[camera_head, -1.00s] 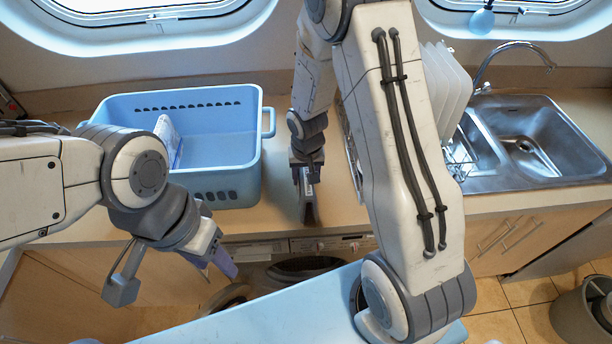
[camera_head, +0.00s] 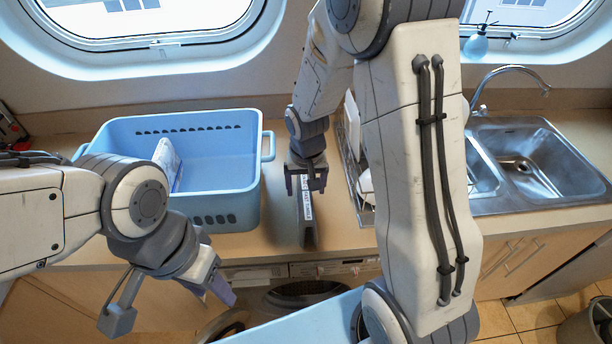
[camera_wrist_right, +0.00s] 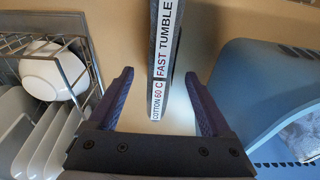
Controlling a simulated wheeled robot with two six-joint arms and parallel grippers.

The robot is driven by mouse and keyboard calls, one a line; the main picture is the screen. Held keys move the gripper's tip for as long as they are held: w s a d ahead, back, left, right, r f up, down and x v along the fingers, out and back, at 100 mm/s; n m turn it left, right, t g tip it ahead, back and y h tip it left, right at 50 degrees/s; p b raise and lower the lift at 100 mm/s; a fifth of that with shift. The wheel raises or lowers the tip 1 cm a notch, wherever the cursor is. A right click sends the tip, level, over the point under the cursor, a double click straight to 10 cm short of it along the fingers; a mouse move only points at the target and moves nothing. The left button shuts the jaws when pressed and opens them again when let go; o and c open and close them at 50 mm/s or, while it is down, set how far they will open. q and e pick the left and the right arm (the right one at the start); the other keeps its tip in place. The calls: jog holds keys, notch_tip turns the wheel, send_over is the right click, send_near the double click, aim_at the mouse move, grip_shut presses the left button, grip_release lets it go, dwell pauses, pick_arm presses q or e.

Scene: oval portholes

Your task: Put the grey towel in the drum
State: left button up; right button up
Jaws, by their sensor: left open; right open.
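My right gripper (camera_head: 306,182) is open and empty above a narrow dark upright slab (camera_head: 308,222). The slab's labels show between the fingers in the right wrist view (camera_wrist_right: 160,75). My left gripper (camera_head: 168,305) is open and empty in front of the counter.
The blue basket (camera_head: 228,165) stands on the counter, left of my right gripper. A dish rack (camera_wrist_right: 75,65) with white dishes is on the other side, near the sink (camera_head: 530,165). A pale blue surface (camera_head: 300,322) lies low in front. A grey bin (camera_head: 600,325) stands at lower right.

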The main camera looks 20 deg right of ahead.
jog(key=r, duration=0.5)
jog(key=shift+s+a, duration=0.15)
jog(key=shift+s, duration=0.2)
pick_arm(q)
jog(key=shift+f, duration=0.25)
pick_arm(e)
jog(key=s+a+r+n, duration=0.2)
jog(key=s+a+n, duration=0.1)
jog(key=s, duration=0.4)
jog(key=s+a+r+n+g+y, duration=0.1)
jog(key=s+a+r+n, duration=0.1)
jog(key=s+a+n, duration=0.2)
jog(key=s+a+r+n, duration=0.2)
jog(key=s+a, duration=0.4)
jog(key=s, duration=0.5)
jog(key=shift+a+n+g, duration=0.25)
jog(key=shift+n+g, duration=0.05)
jog(key=shift+n, duration=0.5)
jog(key=shift+r, duration=0.1)
